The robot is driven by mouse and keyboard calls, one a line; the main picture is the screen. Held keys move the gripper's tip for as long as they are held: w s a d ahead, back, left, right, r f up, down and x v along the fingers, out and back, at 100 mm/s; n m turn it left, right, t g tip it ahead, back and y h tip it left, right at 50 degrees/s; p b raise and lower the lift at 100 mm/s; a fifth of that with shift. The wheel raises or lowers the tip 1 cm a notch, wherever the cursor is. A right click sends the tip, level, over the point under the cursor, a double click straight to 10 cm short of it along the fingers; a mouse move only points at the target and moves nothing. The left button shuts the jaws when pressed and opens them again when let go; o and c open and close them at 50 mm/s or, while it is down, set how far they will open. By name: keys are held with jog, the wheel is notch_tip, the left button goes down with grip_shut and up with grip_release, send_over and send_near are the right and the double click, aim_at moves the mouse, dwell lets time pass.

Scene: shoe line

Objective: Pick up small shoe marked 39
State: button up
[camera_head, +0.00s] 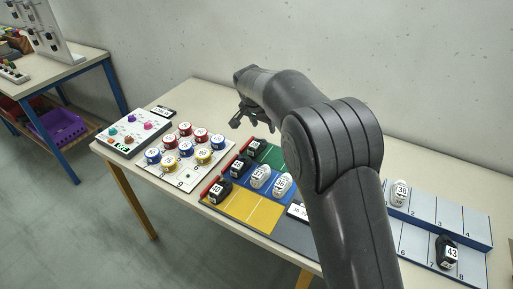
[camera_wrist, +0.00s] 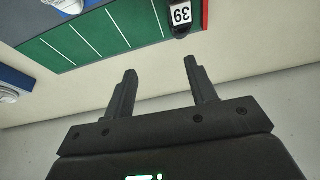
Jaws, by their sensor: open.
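The shoe marked 39 (camera_wrist: 180,20) is small and black with a white number label. In the wrist view it is at the top edge, partly cut off, at the end of the green panel by a red strip. In the head view a black shoe (camera_head: 257,147) stands at the green panel's left end; its number is too small to read. My gripper (camera_head: 244,119) is above the table's back part, behind and a little left of that shoe. In the wrist view my gripper (camera_wrist: 159,70) is open, with nothing between its fingers and the shoe beyond the fingertips.
Two other black shoes (camera_head: 218,190) (camera_head: 238,168) stand by the blue and yellow panels. White shoes (camera_head: 261,177) stand on the blue panel. A board with several round tins (camera_head: 186,148) is at left. A numbered rack (camera_head: 440,225) is at right. The wall is close behind.

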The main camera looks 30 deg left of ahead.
send_near(256, 142)
jog(key=shift+s+f, duration=0.15)
jog(key=x, duration=1)
jog(key=shift+w+f, duration=0.2)
jog(key=shift+w, duration=0.1)
jog(key=shift+c, duration=0.4)
jog(key=c, duration=0.7)
jog(key=shift+r, duration=0.15)
